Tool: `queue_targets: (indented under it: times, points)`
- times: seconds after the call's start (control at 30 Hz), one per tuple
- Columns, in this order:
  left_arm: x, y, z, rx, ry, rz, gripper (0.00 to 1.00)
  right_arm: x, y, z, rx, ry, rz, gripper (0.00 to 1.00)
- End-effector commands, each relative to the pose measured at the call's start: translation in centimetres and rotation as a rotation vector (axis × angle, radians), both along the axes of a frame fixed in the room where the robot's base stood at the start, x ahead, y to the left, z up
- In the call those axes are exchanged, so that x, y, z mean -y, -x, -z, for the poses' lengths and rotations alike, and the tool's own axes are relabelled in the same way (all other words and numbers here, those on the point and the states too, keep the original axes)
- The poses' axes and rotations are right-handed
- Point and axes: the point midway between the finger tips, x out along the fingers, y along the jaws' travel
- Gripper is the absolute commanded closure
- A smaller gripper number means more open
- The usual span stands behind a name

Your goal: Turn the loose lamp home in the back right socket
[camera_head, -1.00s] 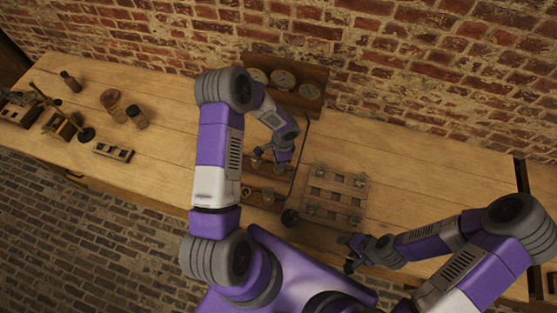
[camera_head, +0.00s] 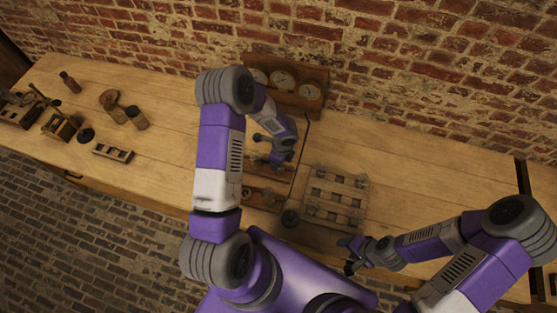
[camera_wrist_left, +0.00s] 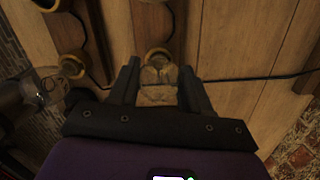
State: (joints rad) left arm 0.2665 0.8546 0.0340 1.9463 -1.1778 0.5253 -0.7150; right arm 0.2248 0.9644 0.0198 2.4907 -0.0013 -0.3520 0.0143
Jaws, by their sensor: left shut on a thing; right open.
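My left gripper (camera_wrist_left: 159,72) is shut on the loose lamp (camera_wrist_left: 158,80), a pale glass bulb between its fingers in the left wrist view. Just beyond the lamp is a round brass-coloured socket ring (camera_wrist_left: 157,54); I cannot tell how deep the lamp sits in it. In the head view the left gripper (camera_head: 278,162) reaches down over the wooden lamp board (camera_head: 262,197), and the arm hides much of the board and the lamp. My right gripper (camera_head: 352,256) is open and empty at the table's front edge.
Another socket ring (camera_wrist_left: 72,66) lies left of the held lamp, with dark wires around. A slatted wooden tray (camera_head: 335,198) stands right of the board, and a box with dials (camera_head: 284,80) stands behind. Bottles and small wooden items lie far left. The right tabletop (camera_head: 430,165) is clear.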

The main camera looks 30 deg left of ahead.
Motion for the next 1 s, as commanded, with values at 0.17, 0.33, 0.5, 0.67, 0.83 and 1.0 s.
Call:
queue_targets:
  times: [0.17,0.33,0.5,0.67,0.83,1.0]
  points:
    - [0.0,0.0,0.0,0.0,0.0,0.0,0.51,0.0,0.0,0.0,0.0,0.0,0.0,0.44]
    - [0.0,0.0,0.0,0.0,0.0,-0.002,0.25,0.0,0.0,0.0,0.0,0.0,0.0,0.44]
    - [0.0,0.0,0.0,0.0,0.0,-0.003,0.22,0.0,0.0,0.0,0.0,0.0,0.0,0.44]
    - [0.0,0.0,-0.3,0.001,0.0,-0.003,0.22,0.0,0.0,0.0,0.0,0.0,0.0,0.44]
    - [0.2,-0.1,-2.5,0.004,-0.001,-0.003,0.22,0.0,0.0,-0.1,0.0,0.0,0.0,0.44]
    - [0.6,-0.1,-5.4,0.004,-0.001,-0.002,0.22,0.0,0.0,-0.3,0.0,0.0,0.0,0.44]
